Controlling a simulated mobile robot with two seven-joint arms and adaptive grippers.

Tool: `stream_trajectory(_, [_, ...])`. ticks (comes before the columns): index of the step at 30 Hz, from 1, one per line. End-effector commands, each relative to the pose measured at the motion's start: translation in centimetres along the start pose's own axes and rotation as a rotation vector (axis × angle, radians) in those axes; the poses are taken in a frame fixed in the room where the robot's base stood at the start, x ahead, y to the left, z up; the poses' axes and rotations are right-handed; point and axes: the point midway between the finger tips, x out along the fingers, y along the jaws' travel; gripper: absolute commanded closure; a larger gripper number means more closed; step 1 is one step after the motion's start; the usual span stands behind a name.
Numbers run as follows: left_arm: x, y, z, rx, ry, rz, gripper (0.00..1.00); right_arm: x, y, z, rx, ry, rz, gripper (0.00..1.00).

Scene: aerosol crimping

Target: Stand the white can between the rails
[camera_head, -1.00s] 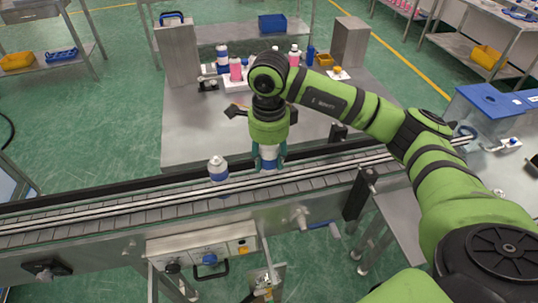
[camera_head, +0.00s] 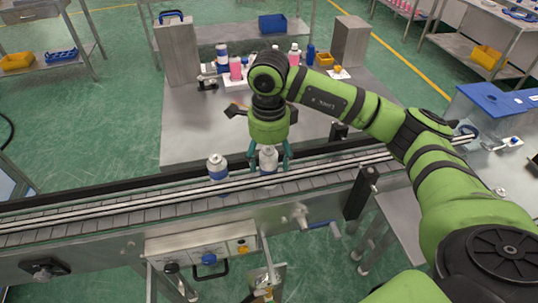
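A white can (camera_head: 268,161) with a blue band stands upright on the conveyor (camera_head: 120,216), between its long rails. My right gripper (camera_head: 269,168) points down over this can. Its teal fingers are spread, one on each side, with a gap to the can, so it is open. The can's lower part is partly hidden by the near rail. A second white can (camera_head: 218,168) with a blue band stands upright between the rails, just to the left. My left gripper is not in view.
Behind the conveyor is a steel table (camera_head: 200,130) with several bottles and two grey blocks. A control box (camera_head: 205,250) hangs at the conveyor's front. A dark post (camera_head: 357,193) stands at the near rail on the right. The belt left of the cans is clear.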

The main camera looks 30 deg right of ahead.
Motion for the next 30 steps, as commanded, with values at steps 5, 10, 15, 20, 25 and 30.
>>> stream_trajectory(5, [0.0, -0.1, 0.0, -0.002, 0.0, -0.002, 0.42, 0.0, 0.0, 0.0, 0.0, 0.0, 0.0, 0.3])
stream_trajectory(10, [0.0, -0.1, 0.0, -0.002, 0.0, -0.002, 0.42, -1.5, -0.1, 0.0, 0.0, -0.001, -0.003, 0.3])
stream_trajectory(15, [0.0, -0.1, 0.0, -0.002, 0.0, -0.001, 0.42, -5.0, -0.1, 0.1, 0.0, -0.004, -0.006, 0.3])
stream_trajectory(20, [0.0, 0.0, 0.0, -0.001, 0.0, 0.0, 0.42, -8.6, -0.1, 0.0, 0.0, -0.002, -0.006, 0.3])
stream_trajectory(25, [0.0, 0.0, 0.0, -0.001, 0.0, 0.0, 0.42, -10.9, -0.1, 0.0, 0.001, 0.0, -0.004, 0.3])
stream_trajectory(30, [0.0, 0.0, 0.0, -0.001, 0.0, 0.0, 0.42, -11.9, 0.0, 0.0, 0.001, 0.0, -0.001, 0.3])
